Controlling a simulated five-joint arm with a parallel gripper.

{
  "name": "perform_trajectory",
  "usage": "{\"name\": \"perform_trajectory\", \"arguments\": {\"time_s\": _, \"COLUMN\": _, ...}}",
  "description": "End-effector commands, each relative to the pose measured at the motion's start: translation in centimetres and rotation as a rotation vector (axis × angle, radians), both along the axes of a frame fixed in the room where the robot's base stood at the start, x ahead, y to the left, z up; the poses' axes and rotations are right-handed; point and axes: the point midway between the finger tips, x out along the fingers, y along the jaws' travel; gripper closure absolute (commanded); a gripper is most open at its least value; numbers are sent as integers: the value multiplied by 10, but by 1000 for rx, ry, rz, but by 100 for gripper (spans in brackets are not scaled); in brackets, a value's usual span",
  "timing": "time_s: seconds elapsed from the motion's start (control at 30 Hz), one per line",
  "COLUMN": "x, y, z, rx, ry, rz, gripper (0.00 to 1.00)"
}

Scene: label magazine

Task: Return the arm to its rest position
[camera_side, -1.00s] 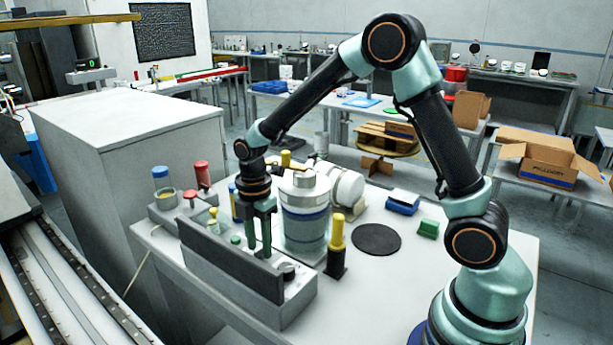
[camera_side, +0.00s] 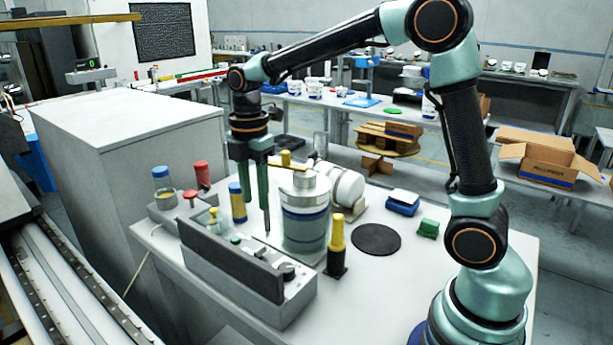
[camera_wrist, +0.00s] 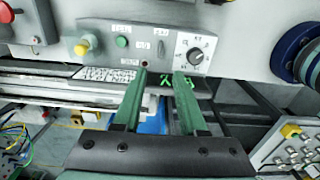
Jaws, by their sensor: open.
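My gripper (camera_side: 256,232) hangs with its green fingers pointing down above the grey label magazine box (camera_side: 225,270), behind its dark front panel and left of the large canister. In the side view the fingers are apart with nothing visible between them. In the wrist view my gripper (camera_wrist: 160,75) shows two green fingers spread apart and empty. Beyond the tips in that view is the control panel (camera_wrist: 158,48) with a green button, a yellow knob and a dial. The arm is raised, with its forearm reaching left from a high elbow.
A canister with blue bands (camera_side: 305,220) stands close right of the fingers. A yellow-topped black post (camera_side: 337,245), a black disc (camera_side: 376,239), a blue box (camera_side: 402,202) and a green block (camera_side: 428,228) are on the table. Red- and blue-capped bottles stand at left.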

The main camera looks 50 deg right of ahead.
Motion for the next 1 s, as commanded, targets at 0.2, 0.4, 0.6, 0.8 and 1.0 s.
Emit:
{"name": "perform_trajectory", "arguments": {"time_s": 0.2, "x": 0, "y": 0, "z": 1, "rx": 0, "ry": 0, "rz": 0, "gripper": 59}}
{"name": "perform_trajectory", "arguments": {"time_s": 0.4, "x": -5, "y": -1, "z": 7, "rx": 2, "ry": -22, "rz": -59, "gripper": 59}}
{"name": "perform_trajectory", "arguments": {"time_s": 0.6, "x": -33, "y": -8, "z": 33, "rx": 31, "ry": -123, "rz": -380, "gripper": 59}}
{"name": "perform_trajectory", "arguments": {"time_s": 0.8, "x": -71, "y": -16, "z": 50, "rx": 109, "ry": -238, "rz": -793, "gripper": 59}}
{"name": "perform_trajectory", "arguments": {"time_s": 1.0, "x": -106, "y": -21, "z": 54, "rx": 235, "ry": -330, "rz": -1187, "gripper": 59}}
